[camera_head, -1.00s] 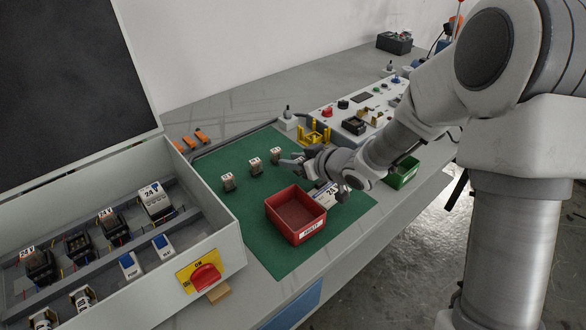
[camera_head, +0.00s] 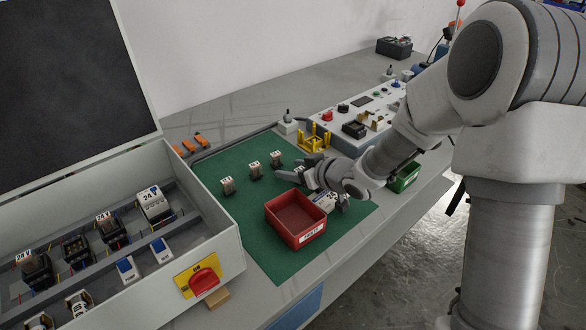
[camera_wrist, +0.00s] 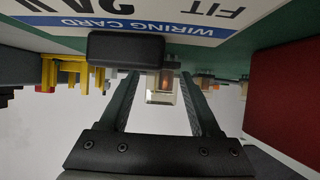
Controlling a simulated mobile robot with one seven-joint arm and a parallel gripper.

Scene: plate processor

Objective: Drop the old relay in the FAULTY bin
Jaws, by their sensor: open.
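The red FAULTY bin (camera_head: 295,219) stands on the green mat (camera_head: 262,241) and looks empty; its red wall fills the right side of the wrist view (camera_wrist: 287,100). Three small clear relays stand apart in a row on the mat: a left one (camera_head: 227,186), a middle one (camera_head: 255,170) and a right one (camera_head: 276,159). I cannot tell which relay is the old one. My gripper (camera_head: 292,170) is low over the mat, behind the bin, pointing left. In the wrist view its fingers (camera_wrist: 158,92) are apart, with a relay (camera_wrist: 162,88) seen in the gap; I cannot tell how far off it is.
A wiring card (camera_head: 329,201) lies right of the red bin, partly under my arm. A green bin (camera_head: 404,177) is farther right. A yellow holder (camera_head: 314,138) and a control panel (camera_head: 372,114) stand behind. The open cabinet (camera_head: 90,250) fills the left. The mat's front left is clear.

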